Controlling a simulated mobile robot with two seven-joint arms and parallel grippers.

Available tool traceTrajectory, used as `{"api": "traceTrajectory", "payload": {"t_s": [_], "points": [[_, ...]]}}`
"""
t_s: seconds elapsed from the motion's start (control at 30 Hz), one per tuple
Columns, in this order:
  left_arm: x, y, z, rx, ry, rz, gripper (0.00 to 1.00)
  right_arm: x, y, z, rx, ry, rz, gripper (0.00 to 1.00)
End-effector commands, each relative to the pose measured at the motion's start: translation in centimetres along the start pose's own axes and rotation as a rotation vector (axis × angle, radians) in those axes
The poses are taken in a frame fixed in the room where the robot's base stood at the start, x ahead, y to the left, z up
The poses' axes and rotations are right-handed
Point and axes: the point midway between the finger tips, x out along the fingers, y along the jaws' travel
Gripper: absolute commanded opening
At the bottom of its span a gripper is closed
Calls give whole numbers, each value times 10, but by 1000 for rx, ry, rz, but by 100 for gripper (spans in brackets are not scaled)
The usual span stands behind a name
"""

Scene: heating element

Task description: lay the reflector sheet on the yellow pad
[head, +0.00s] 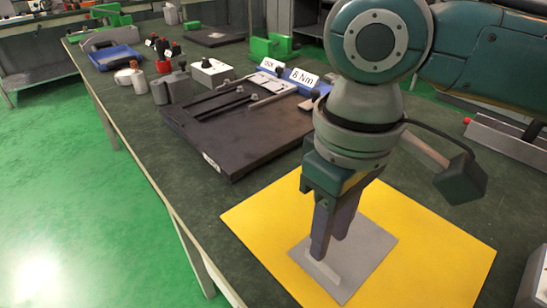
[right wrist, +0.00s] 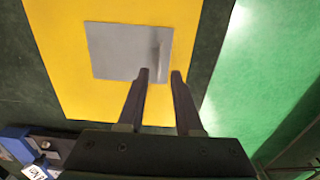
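The yellow pad (head: 262,222) lies flat on the near part of the dark green bench. The grey reflector sheet (head: 365,256) lies flat within the pad's edges; it also shows in the right wrist view (right wrist: 118,51). A raised light strip (right wrist: 160,45) runs along one edge of the sheet. My right gripper (head: 330,247) points down over the sheet. In the right wrist view its two fingers (right wrist: 160,75) are apart with nothing held between them, near the end of the strip. I cannot tell whether the fingertips touch the sheet. My left gripper is out of view.
A dark fixture plate (head: 240,140) with rails stands behind the pad. Beyond it are a white box (head: 212,73), a "8 Nm" label (head: 303,77), green blocks (head: 270,47) and a blue tray (head: 115,57). The bench edge runs close along the left of the pad.

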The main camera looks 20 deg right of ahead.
Motion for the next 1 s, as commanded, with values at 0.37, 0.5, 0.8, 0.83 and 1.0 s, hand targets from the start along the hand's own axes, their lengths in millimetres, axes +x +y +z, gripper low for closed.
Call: {"api": "traceTrajectory", "payload": {"t_s": [0.37,0.5,0.8,0.83,1.0], "points": [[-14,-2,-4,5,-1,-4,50,-67,0,0,0,2,0,34],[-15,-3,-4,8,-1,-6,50,-63,-15,3,-29,24,-32,34],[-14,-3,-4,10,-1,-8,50,-33,-80,30,-40,270,-190,34],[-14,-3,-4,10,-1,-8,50,-31,-79,35,-20,292,-189,34],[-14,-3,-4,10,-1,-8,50,-21,-54,78,118,344,-99,34]]}}
